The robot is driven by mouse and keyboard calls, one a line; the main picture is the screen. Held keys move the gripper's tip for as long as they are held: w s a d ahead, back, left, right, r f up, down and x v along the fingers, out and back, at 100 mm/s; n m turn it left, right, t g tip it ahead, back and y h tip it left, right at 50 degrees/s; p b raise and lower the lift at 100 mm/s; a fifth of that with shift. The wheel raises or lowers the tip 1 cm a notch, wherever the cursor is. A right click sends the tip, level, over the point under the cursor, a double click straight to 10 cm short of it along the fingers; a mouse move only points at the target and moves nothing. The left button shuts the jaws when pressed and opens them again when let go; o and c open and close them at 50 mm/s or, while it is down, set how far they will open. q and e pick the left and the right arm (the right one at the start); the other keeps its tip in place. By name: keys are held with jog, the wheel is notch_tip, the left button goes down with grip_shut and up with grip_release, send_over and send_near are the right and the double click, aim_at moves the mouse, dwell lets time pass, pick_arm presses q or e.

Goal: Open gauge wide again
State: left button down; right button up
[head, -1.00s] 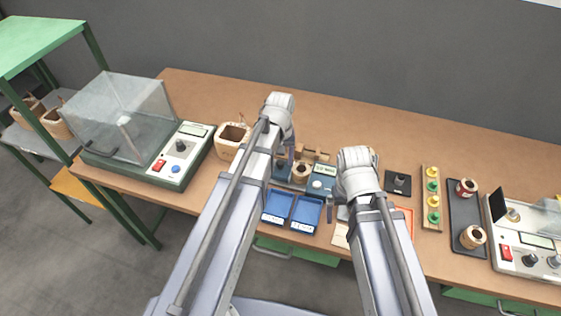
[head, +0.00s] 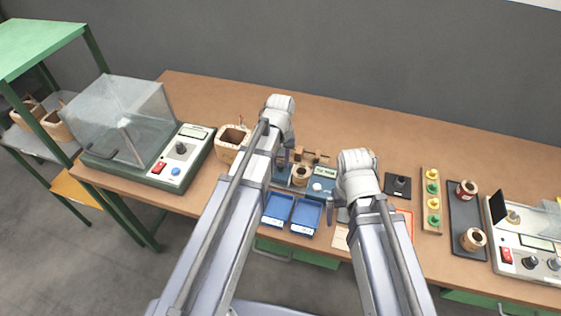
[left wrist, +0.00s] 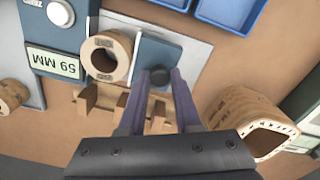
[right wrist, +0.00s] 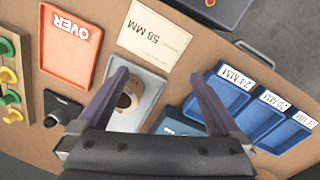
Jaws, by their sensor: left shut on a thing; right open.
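The gauge has a blue body (left wrist: 65,22) with a display (left wrist: 54,63) reading 59 MM, upside down in the left wrist view, and a sliding blue jaw (left wrist: 152,55) with a black knob (left wrist: 160,77). A tan coil (left wrist: 107,57) stands between body and jaw; I cannot tell whether both touch it. My left gripper (left wrist: 155,82) is shut on the knob; it also shows in the head view (head: 283,165), partly hidden by its arm. My right gripper (right wrist: 157,78) is open and empty above a grey tray (right wrist: 150,88) holding another coil (right wrist: 130,100).
Blue bins (head: 292,213) stand in front of the gauge. A wooden rack (left wrist: 98,98) is behind it.

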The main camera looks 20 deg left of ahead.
dwell(0.8)
pick_arm(q)
jog(key=shift+a, duration=1.45)
jog(key=c, duration=0.6)
grip_release()
jog(key=shift+r, duration=0.1)
notch_tip(320, 180, up, 8)
jog(key=p, duration=0.8)
pick_arm(e)
notch_tip(320, 180, up, 8)
pick_arm(q)
jog(key=shift+f, duration=0.2)
pick_arm(e)
jog(key=shift+f, duration=0.15)
pick_arm(q)
jog(key=shift+d, duration=0.1)
